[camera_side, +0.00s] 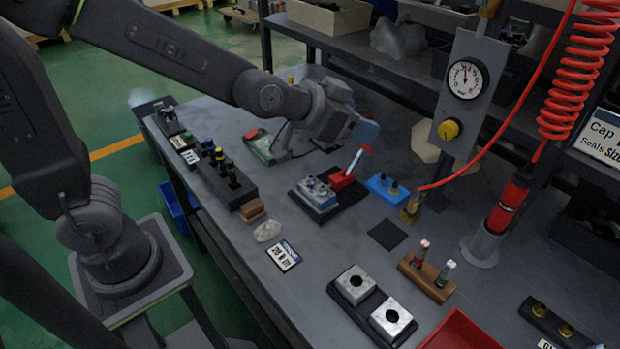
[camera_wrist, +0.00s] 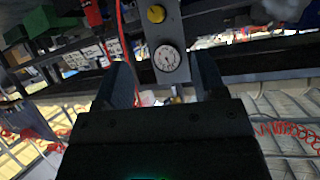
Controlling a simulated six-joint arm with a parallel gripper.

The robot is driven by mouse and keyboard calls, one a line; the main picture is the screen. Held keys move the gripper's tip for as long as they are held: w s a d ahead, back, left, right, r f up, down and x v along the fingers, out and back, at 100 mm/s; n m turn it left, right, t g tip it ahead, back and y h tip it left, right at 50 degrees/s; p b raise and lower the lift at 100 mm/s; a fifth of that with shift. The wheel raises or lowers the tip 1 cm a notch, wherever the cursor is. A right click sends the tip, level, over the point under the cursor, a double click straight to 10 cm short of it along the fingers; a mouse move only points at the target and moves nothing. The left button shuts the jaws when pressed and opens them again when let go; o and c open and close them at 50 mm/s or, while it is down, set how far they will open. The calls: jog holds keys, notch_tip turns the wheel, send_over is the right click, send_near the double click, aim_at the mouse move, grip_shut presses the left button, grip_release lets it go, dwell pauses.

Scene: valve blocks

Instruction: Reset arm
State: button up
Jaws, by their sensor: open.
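My arm reaches over the workbench (camera_side: 225,115) from the left in the side view. My gripper (camera_side: 362,133) is above the back part of the bench, behind the clamp fixture with a red handle (camera_side: 345,178). In the wrist view my gripper (camera_wrist: 165,78) has its two dark fingers spread wide apart with nothing held between them. Past the fingers is the grey panel with a round gauge (camera_wrist: 168,58) and a yellow knob (camera_wrist: 156,14). The same gauge (camera_side: 464,79) and yellow knob (camera_side: 448,130) show in the side view, right of my gripper.
A red coiled hose (camera_side: 575,85) hangs at the right above a red air tool (camera_side: 508,202). Two metal valve blocks (camera_side: 356,284) sit on a dark base at the front. A black rack (camera_side: 226,178) stands at the left. A red tray (camera_side: 465,332) is at the front edge.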

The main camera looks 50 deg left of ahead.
jog(key=s+a+n+g+y, duration=0.1)
jog(key=s+a+g, duration=0.2)
jog(key=s, duration=0.7)
jog(key=s+a+n+g+y, duration=0.1)
jog(key=s+a+n+g, duration=0.1)
jog(key=s+a, duration=0.4)
jog(key=s+g, duration=0.1)
jog(key=s, duration=0.3)
jog(key=shift+r, duration=0.25)
